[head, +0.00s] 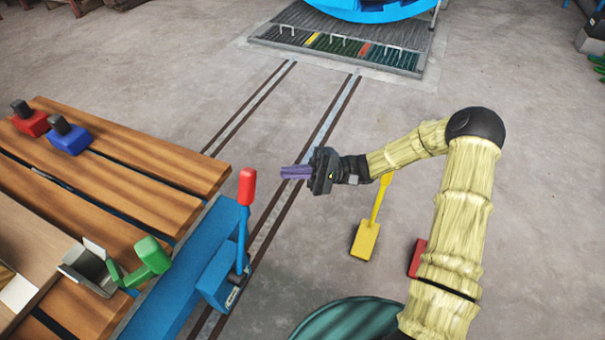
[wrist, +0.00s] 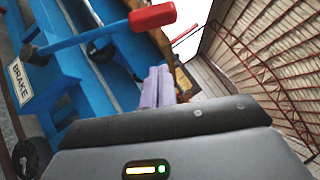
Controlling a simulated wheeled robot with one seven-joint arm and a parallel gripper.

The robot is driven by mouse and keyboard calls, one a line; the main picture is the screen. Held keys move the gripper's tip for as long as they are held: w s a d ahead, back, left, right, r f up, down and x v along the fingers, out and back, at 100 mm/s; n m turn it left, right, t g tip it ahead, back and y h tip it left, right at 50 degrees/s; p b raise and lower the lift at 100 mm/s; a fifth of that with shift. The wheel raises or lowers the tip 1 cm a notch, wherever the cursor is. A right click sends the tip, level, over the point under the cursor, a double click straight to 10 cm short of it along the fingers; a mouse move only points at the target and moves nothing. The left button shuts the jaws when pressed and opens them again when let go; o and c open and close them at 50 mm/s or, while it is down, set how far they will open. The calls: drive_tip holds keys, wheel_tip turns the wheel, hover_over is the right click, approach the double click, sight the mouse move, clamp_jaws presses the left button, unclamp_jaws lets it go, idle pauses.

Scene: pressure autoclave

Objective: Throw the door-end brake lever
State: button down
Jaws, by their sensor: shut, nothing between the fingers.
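The brake lever (head: 243,225) has a blue shaft and a red grip, and stands nearly upright on a blue bracket at the end of a blue frame. My gripper (head: 284,172) is to the right of the red grip, apart from it, with its purple fingers together and empty. In the wrist view the lever (wrist: 110,32) crosses the upper left, with its red grip beyond the fingertips (wrist: 159,72). A white BRAKE plate (wrist: 20,81) is on the bracket near the lever's pivot.
Red and blue clamps (head: 68,136) sit on the deck. Rails (head: 320,130) run along the floor towards a grate.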

drive_tip(key=s+a+r+b, duration=0.3)
drive_tip(key=s+a, duration=0.2)
drive_tip(key=a, duration=0.1)
drive_tip(key=shift+r, duration=0.15)
idle(0.3)
